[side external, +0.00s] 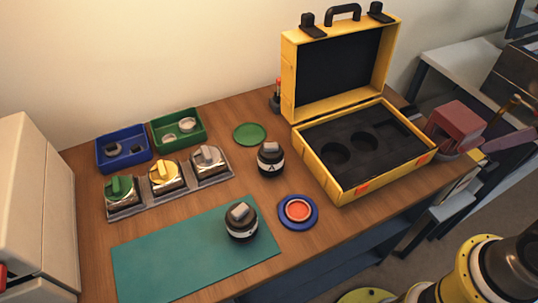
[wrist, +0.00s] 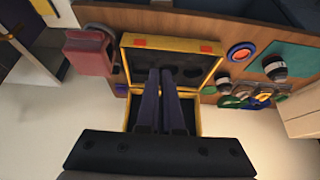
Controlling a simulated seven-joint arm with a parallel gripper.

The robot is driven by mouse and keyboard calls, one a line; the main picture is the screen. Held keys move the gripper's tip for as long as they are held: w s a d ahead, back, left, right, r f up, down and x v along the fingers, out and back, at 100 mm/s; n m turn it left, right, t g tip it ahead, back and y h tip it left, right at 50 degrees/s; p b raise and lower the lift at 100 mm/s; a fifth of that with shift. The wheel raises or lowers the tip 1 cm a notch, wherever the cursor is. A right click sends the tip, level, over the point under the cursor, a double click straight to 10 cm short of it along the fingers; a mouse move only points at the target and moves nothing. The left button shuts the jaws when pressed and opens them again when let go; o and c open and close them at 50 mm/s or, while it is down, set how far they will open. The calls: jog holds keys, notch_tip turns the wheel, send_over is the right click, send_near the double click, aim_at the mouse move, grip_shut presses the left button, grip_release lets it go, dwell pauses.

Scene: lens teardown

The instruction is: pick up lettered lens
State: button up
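A dark lens (side external: 270,158) with a grey block on top and a light letter, seemingly an A, on its side stands upright on the table between the green disc and the case. It also shows small in the wrist view (wrist: 222,81). A second dark lens (side external: 241,222) with a pale band stands on the teal mat; its markings are too small to read. It shows in the wrist view (wrist: 275,68) too. My gripper (wrist: 160,70) is open and empty, its two fingers a narrow gap apart, above the case area and away from both lenses. The side view does not show its fingers.
An open yellow case (side external: 345,185) with round foam recesses stands at right, lid up. A red button (side external: 298,210) on a blue base is near the lenses. A rack (side external: 170,190) with several knobbed pieces, a blue bin (side external: 123,163) and a green bin (side external: 160,120) stand left.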

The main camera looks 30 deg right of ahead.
jog(key=o, duration=1.5)
jog(key=shift+c, duration=0.2)
